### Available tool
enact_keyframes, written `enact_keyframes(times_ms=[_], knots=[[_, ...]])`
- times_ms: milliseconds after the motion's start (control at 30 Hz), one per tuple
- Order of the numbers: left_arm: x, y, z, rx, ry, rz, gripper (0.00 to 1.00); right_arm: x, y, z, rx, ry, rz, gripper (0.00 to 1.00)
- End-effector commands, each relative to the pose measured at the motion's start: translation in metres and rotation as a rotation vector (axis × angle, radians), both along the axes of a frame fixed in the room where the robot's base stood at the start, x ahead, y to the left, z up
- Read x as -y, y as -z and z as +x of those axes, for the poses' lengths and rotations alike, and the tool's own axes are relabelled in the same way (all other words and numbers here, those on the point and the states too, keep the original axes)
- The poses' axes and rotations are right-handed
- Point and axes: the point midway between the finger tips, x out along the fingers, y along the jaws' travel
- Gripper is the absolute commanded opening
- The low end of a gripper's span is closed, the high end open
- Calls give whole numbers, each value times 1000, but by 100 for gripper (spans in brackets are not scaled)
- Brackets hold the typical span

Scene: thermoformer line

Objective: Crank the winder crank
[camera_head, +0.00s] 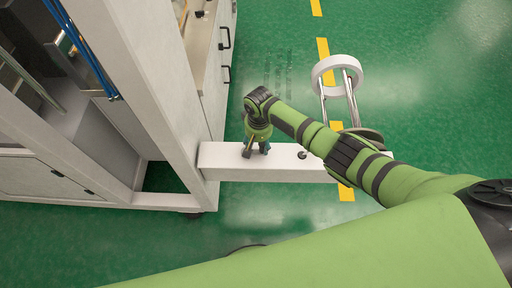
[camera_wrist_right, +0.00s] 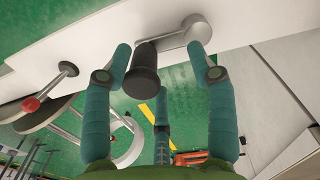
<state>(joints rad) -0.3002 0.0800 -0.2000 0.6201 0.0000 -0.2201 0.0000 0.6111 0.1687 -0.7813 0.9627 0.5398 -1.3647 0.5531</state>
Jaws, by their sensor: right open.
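The winder crank shows in the right wrist view as a grey crank arm (camera_wrist_right: 186,34) with a black handle (camera_wrist_right: 142,72). It is mounted on the face of a white beam (camera_head: 225,162). My right gripper (camera_head: 257,148) is at this beam in the head view and hides the crank there. In the right wrist view its teal fingers (camera_wrist_right: 160,62) are open, with the handle between the two upper fingertips, closer to the left one. I cannot tell whether a finger touches the handle. My left gripper is not in view.
A white machine frame (camera_head: 150,85) with cabinets stands at the left. A white ring (camera_head: 325,68) on metal rods is beyond the beam. A red-tipped lever (camera_wrist_right: 32,103) sticks out from the beam in the wrist view. Green floor (camera_head: 440,80) is clear at the right.

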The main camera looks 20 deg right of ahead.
Motion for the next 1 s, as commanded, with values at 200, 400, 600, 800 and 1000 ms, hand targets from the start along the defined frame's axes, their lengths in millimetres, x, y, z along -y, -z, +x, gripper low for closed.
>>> enact_keyframes(times_ms=[200,400,600,800,1000], knots=[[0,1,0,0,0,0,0,1,-17,1,3,2,0,58],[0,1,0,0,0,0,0,1,-31,0,1,0,-1,58],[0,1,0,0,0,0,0,1,-36,0,0,1,-1,58],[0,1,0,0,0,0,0,1,-35,0,0,1,-1,82],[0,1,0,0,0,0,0,1,-35,0,1,1,-1,85]])
